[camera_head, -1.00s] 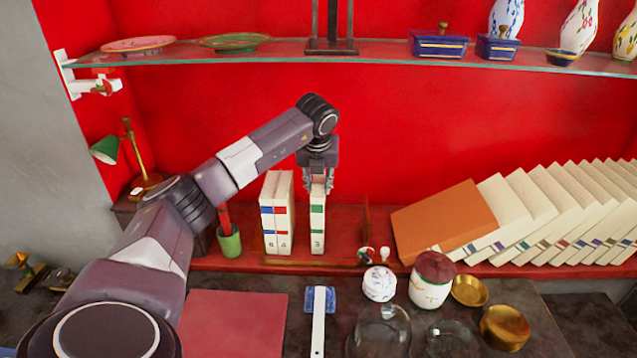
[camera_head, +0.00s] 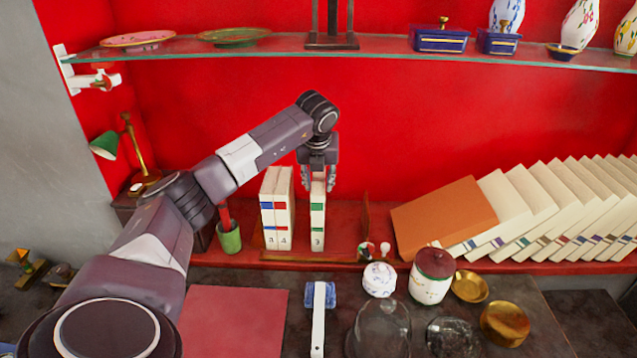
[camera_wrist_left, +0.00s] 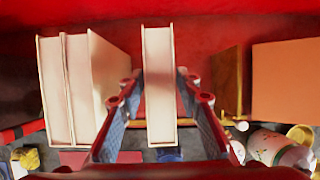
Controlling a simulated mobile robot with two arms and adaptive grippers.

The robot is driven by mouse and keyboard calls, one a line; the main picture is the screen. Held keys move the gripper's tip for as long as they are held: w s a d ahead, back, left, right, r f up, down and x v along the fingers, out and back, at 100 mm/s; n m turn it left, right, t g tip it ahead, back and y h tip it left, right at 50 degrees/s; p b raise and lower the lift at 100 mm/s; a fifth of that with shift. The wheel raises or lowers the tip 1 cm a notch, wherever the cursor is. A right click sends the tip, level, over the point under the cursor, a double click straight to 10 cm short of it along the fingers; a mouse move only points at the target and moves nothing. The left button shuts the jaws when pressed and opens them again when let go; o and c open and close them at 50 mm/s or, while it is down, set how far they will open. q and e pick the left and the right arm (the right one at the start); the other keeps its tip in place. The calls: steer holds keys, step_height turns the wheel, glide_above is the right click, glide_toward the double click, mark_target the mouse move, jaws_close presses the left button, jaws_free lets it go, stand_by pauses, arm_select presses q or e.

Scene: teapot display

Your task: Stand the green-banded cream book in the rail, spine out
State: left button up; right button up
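The green-banded cream book (camera_head: 317,222) stands upright in the rail (camera_head: 300,258), its spine with the green band and a number facing out. A gap separates it from two cream books (camera_head: 277,215) with red and blue bands on its left. My left gripper (camera_head: 318,186) is above the green-banded book, pointing down, with its fingers spread on either side of the book's top. In the left wrist view, the book (camera_wrist_left: 159,90) shows between the fingers (camera_wrist_left: 160,75), with a gap on each side. My right gripper is not in view.
The rail's brown end plate (camera_head: 366,228) stands right of the book. An orange book (camera_head: 445,220) and several cream books lean farther right. A green cup (camera_head: 229,238) stands left. Jars, brass bowls and a blue brush (camera_head: 319,297) lie in front. A glass shelf (camera_head: 330,52) spans above.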

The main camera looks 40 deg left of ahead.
arm_select(q)
steer(key=shift+o, duration=1.1)
steer(key=shift+s+f, duration=0.1)
steer(key=shift+f, duration=0.05)
steer(key=v, duration=1.2)
